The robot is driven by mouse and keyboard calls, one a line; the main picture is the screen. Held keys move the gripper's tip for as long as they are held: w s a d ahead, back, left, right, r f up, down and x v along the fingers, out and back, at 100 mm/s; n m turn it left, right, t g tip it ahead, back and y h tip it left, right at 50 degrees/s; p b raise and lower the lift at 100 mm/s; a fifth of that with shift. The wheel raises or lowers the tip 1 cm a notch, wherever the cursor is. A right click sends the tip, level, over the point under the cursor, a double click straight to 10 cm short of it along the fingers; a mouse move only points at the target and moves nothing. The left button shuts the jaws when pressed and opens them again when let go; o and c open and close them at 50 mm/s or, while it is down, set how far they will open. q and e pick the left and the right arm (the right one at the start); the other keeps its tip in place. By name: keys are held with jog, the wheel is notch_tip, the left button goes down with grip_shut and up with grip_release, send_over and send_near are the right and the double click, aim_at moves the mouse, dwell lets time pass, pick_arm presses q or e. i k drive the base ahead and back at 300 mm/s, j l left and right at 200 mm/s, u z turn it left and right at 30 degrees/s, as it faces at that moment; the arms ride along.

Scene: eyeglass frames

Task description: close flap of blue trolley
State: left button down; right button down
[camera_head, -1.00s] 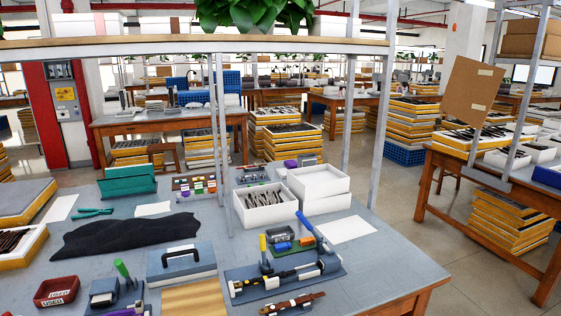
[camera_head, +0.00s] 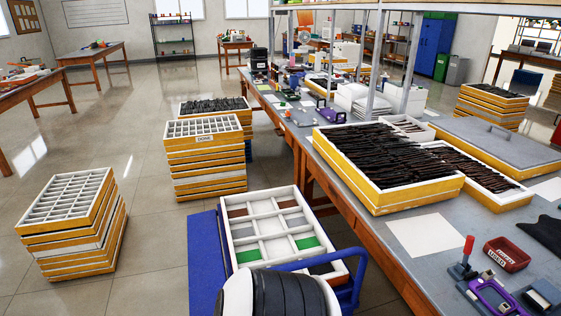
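The blue trolley (camera_head: 203,265) is at the bottom middle, beside the left side of the long workbench. Its blue tubular handle (camera_head: 322,261) curves across the near right corner. A white compartment tray (camera_head: 238,211) with brown, grey and green inserts lies on it. A blue panel shows along the tray's left side; I cannot tell whether it is the flap or how far it stands open. A rounded black and white shape hides the trolley's near end. Neither of my grippers is in view.
The workbench (camera_head: 424,234) runs along the right, with a yellow-sided tray (camera_head: 389,204) of dark frames on it. Tray stacks stand at left (camera_head: 82,241) and behind the trolley (camera_head: 209,180). The floor (camera_head: 150,255) between the left stack and the trolley is clear.

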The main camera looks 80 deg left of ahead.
aim_at(207, 272)
jog(key=l+u, duration=0.15)
jog(key=u, duration=2.25)
jog(key=k+l+u, duration=0.25)
jog(key=u, duration=0.2)
jog(key=i+j, duration=0.15)
jog(key=j, duration=0.15)
jog(key=i+j, duration=0.15)
jog(key=j, duration=0.2)
jog(key=i+j, duration=0.2)
jog(key=i+j+z, duration=0.1)
jog(key=j, duration=0.35)
jog(key=i+j, duration=0.2)
jog(key=j, duration=0.15)
